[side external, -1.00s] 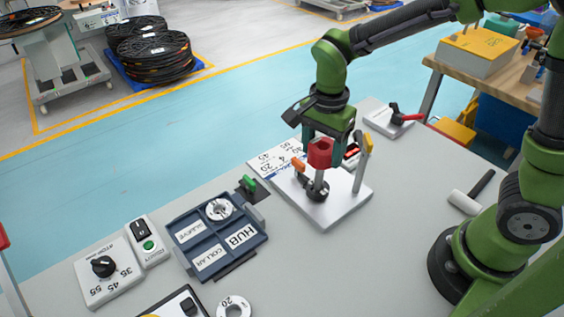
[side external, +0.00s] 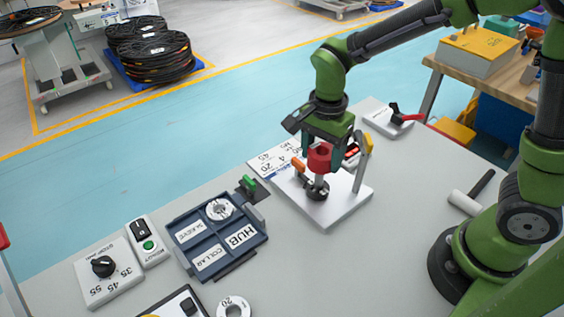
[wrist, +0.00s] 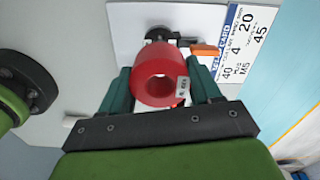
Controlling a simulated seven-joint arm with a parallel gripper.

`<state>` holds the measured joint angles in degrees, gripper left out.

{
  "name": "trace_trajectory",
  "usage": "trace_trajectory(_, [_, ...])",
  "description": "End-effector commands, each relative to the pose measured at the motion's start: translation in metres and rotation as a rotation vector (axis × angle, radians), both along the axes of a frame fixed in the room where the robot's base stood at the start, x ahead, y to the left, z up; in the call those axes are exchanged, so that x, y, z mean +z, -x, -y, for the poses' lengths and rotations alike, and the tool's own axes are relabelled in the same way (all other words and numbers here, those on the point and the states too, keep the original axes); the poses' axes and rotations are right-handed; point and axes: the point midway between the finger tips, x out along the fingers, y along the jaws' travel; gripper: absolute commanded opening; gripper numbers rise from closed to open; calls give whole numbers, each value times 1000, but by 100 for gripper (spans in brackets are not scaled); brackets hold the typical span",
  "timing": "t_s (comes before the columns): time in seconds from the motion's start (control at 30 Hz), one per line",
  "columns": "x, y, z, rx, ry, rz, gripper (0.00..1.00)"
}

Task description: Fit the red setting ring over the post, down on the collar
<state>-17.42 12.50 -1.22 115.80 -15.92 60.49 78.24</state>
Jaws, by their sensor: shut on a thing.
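The red setting ring (side external: 320,161) is a thick ring held in my gripper (side external: 322,150), which is shut on it. In the wrist view the ring (wrist: 145,84) sits between the two green fingers, with its bore facing the camera and a small pale tag on its side. The grey post (side external: 318,181) stands below the ring on a white base plate (side external: 338,210), with the dark collar (side external: 317,193) around its foot. The ring is clearly above the collar. I cannot tell whether the post's tip is inside the bore.
An orange lever (side external: 298,166) and a yellow upright part (side external: 368,143) stand close to the post. A printed card (side external: 268,160) lies behind the plate. A blue sorting tray (side external: 228,253) is to the left. A hammer (side external: 470,195) lies to the right.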

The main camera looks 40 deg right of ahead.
Motion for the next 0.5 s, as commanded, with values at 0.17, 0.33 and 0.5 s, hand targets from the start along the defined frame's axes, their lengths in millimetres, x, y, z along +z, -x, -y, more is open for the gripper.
trace_trajectory(0.17, [-5,0,0,-1,0,-1,29])
trace_trajectory(0.33, [-9,0,0,-1,-1,0,29])
trace_trajectory(0.5, [-13,0,0,-1,0,0,29])
